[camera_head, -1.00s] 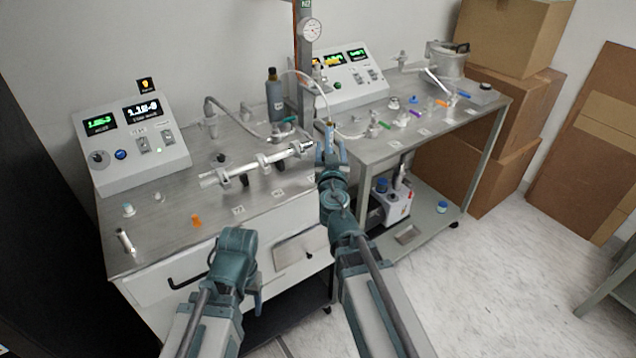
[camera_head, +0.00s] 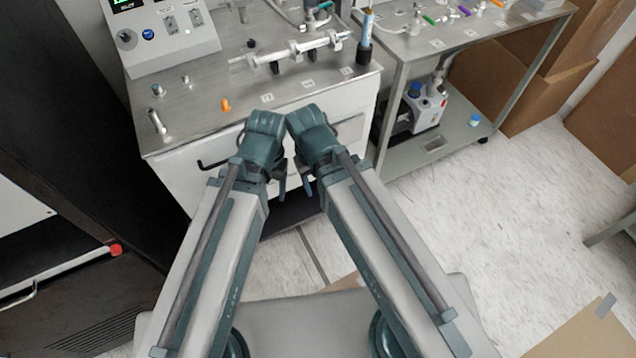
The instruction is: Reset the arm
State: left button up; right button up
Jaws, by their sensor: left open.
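Both of my arms are folded back in front of the benches, their wrists close together. My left gripper (camera_head: 281,182) hangs at the end of the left arm and is mostly hidden by the wrist; it is open, and nothing shows in it. My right gripper (camera_head: 307,183) hangs beside it, apart from the benches; only a small part shows, so I cannot tell whether it is open. A slim tube with a blue body and a tan top (camera_head: 366,28) stands upright at the right end of the glass manifold (camera_head: 290,50), clear of both grippers.
The steel bench (camera_head: 190,112) holds a control box (camera_head: 170,35), an orange piece (camera_head: 226,104) and small fittings. A second bench at right has a pump (camera_head: 425,105) on its lower shelf. Cardboard boxes (camera_head: 540,75) stand behind. Floor at right (camera_head: 510,200) is clear.

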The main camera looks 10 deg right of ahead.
jog(key=shift+s+a, duration=0.15)
jog(key=shift+s, duration=0.1)
notch_tip(320, 180, up, 7)
jog(key=p, duration=0.7)
